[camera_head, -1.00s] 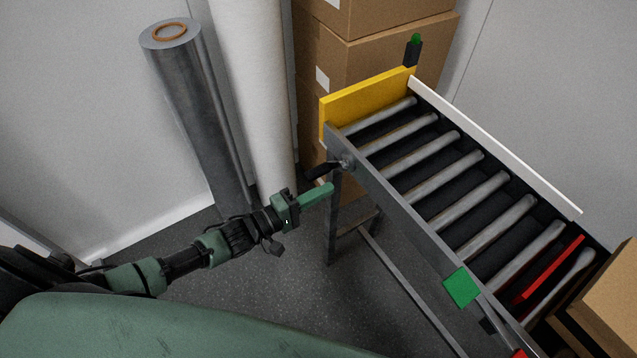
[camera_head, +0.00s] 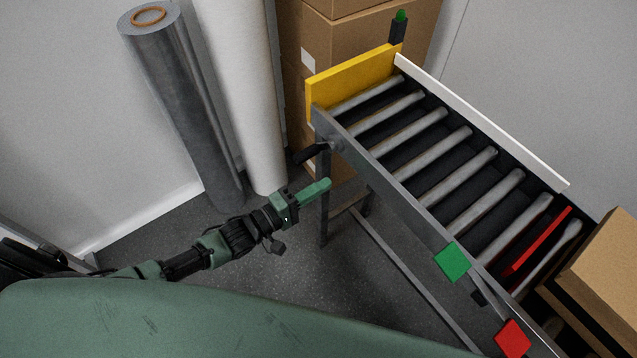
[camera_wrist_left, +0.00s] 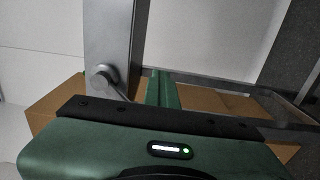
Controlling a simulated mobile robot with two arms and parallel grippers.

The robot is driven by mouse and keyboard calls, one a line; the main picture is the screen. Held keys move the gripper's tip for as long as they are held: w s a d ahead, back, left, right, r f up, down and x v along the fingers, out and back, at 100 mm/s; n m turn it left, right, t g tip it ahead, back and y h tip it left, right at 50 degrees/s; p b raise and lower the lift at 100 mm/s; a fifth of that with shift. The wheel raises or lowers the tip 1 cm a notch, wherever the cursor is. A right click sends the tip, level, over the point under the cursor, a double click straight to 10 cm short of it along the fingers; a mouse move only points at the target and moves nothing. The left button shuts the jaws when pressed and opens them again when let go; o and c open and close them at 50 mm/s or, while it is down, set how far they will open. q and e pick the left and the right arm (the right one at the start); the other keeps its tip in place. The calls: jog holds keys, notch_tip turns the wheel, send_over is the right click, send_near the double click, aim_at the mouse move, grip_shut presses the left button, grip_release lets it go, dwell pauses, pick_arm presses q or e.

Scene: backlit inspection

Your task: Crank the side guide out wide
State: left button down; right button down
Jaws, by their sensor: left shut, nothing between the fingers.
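The conveyor's side guide is a white rail (camera_head: 480,121) along the far edge of the rollers. A crank (camera_head: 331,147) with a black handle (camera_head: 308,154) sticks out of the near frame by the yellow end plate. My left gripper (camera_head: 326,184) is shut and empty, a little below the crank in the head view and apart from it. In the left wrist view the shut green fingers (camera_wrist_left: 163,88) point up beside a round grey crank hub (camera_wrist_left: 104,78); the black handle cannot be made out there. My right gripper is not in view.
The yellow end plate (camera_head: 352,83) closes the roller bed's far left end. A green square (camera_head: 452,262) and a red square (camera_head: 512,338) sit on the near frame. Cardboard boxes (camera_head: 352,55) and upright rolls (camera_head: 185,110) stand behind. A carton (camera_head: 607,268) is at right.

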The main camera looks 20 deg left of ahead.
pick_arm(q)
jog(key=shift+s+d+f, duration=0.7)
jog(key=shift+s+d, duration=0.1)
jog(key=shift+d, duration=0.2)
jog(key=shift+s+d+f+b, duration=0.2)
jog(key=shift+s+d+f, duration=0.25)
jog(key=shift+d, duration=0.15)
jog(key=shift+s+d+f+b, duration=0.2)
jog(key=shift+s+d+f, duration=0.2)
jog(key=shift+d, duration=0.2)
jog(key=c, duration=1.1)
grip_release()
jog(key=shift+s, duration=0.1)
jog(key=shift+p+v, duration=0.9)
jog(key=shift+v, duration=3.1)
